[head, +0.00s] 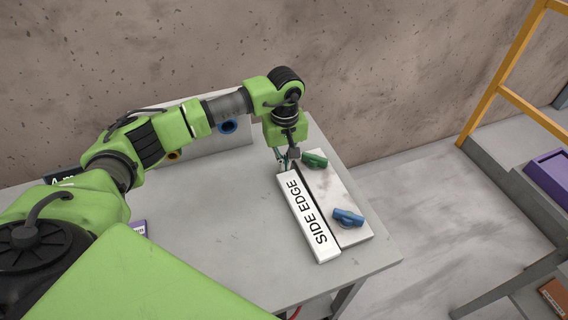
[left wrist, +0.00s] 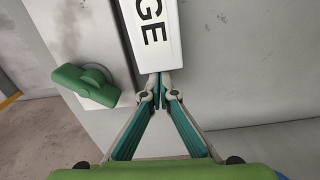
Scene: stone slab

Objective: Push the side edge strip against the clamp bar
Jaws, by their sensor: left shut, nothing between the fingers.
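The side edge strip (head: 301,207) is a long white bar with black SIDE EDGE lettering, lying on the grey table. The clamp bar (head: 337,188) is the pale slab just right of the strip in the head view, with a green knob (head: 314,160) and a blue knob (head: 348,217). A thin dark line runs between strip and bar. My left gripper (head: 284,160) is shut and empty at the strip's far end. In the wrist view its fingertips (left wrist: 160,82) are at that end; contact is unclear. My right gripper is out of view.
The table (head: 205,220) left of the strip is mostly clear. A shelf with a yellow frame (head: 505,75) stands at the right.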

